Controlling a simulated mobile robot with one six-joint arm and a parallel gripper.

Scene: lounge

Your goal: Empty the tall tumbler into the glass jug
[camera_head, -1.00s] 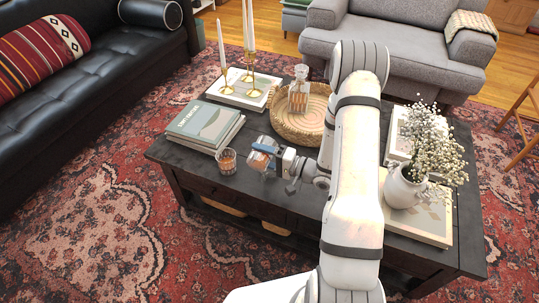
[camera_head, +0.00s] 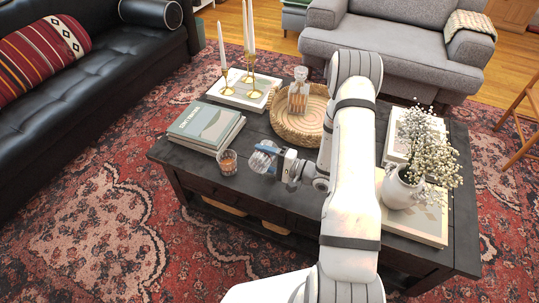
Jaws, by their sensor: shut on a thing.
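My gripper (camera_head: 281,160) is shut on a clear glass vessel (camera_head: 262,159), which I take to be the tall tumbler. It is tilted over to the left above the near part of the dark table and looks clear. Just left of it, a short glass vessel (camera_head: 227,163) holding amber contents stands upright on the table. A square glass decanter (camera_head: 298,98) with amber contents stands in the round woven tray (camera_head: 283,127). I cannot tell for certain which vessel is the glass jug.
Books (camera_head: 206,126) lie at left. Brass candlesticks (camera_head: 249,70) with white candles stand behind on a white book. A white vase of flowers (camera_head: 402,187) stands on books at right. Some dark tabletop (camera_head: 262,200) is bare in front of my gripper.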

